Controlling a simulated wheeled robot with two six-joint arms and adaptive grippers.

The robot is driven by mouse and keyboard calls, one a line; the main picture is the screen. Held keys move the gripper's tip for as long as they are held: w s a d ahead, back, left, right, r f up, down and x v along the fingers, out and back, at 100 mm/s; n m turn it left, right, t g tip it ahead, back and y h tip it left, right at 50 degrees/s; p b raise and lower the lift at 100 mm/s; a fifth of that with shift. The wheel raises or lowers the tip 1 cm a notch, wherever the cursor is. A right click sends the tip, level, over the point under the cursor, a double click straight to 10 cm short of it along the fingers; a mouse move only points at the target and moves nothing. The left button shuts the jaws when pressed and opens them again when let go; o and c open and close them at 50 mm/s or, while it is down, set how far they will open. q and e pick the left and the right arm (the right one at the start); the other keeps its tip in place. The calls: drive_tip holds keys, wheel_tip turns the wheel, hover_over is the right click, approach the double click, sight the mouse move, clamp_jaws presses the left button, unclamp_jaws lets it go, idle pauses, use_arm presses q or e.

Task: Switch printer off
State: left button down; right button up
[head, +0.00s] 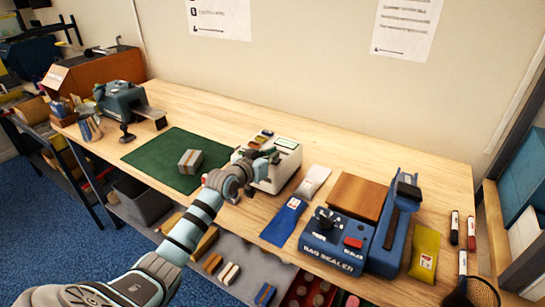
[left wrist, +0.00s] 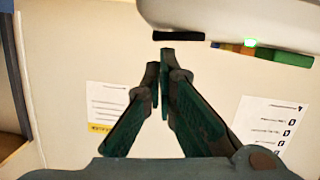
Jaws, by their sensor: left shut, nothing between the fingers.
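The printer (head: 286,167) is a white box on the wooden table, just right of the green mat. Small coloured parts sit on its top at the back left. My left gripper (head: 272,154) is in front of the printer and hides part of its front and top. In the left wrist view the gripper (left wrist: 160,64) is shut and empty, its tips just short of the printer's white edge (left wrist: 230,15). My right gripper is out of view.
A grey-brown block (head: 190,161) rests on the green mat (head: 150,150). Blue and white pouches (head: 284,220), a brown board (head: 357,196) and the blue bag sealer (head: 330,242) lie to the right. The table behind the printer is clear. Bins stand below.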

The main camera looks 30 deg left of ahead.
use_arm(q)
drive_tip(key=shift+d+f+m+p, duration=0.3)
drive_tip(key=shift+f+m, duration=0.15)
drive_tip(key=shift+m, duration=0.15)
drive_tip(key=r+p, duration=0.5)
drive_tip(key=shift+s+d, duration=0.25)
drive_tip(key=p+v, duration=0.1)
drive_tip(key=v, duration=0.8)
drive_tip(key=shift+s+d+f, duration=0.3)
drive_tip(key=shift+f, duration=0.05)
